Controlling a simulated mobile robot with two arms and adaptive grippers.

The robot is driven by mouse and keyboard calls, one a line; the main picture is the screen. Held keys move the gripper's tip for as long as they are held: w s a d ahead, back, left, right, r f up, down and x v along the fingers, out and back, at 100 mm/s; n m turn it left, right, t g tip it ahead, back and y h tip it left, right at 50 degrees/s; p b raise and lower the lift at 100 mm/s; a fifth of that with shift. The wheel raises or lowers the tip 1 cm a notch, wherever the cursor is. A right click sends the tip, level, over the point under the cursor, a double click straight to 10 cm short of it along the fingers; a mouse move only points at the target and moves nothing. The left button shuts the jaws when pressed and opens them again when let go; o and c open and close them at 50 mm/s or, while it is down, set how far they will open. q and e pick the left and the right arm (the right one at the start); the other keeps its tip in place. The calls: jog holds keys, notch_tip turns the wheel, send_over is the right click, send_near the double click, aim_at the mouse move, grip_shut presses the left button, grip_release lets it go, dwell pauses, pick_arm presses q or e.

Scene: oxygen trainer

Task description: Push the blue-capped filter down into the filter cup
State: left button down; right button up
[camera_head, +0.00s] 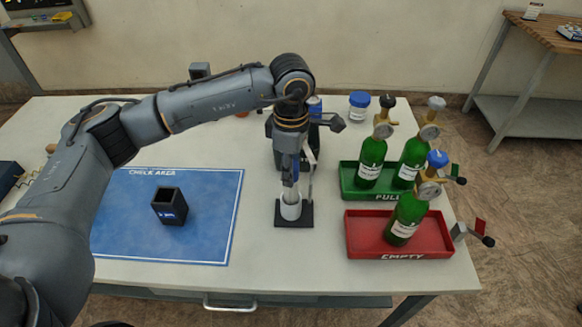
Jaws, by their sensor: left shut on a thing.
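My left gripper (291,176) points straight down above a filter cup (291,207), a pale clear cylinder on a black square base (301,222) near the middle of the table. The gripper is shut on what seems to be the blue-capped filter, at the mouth of the cup. The fingers hide most of the filter, so I cannot tell how deep it sits. The cup looks upright. My right gripper is not in view.
A black open-topped box (170,206) stands on the blue check-area mat (130,230). Green cylinders stand in a green tray (351,193), another in a red tray (362,250), at right. A blue-lidded jar (359,106) stands behind. White table is clear between mat and cup.

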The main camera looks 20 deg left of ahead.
pick_arm(q)
jog(key=shift+f+b, duration=1.2)
jog(key=shift+f, duration=0.25)
jog(key=c, duration=0.9)
grip_release()
jog(key=shift+r, duration=0.1)
notch_tip(320, 180, up, 12)
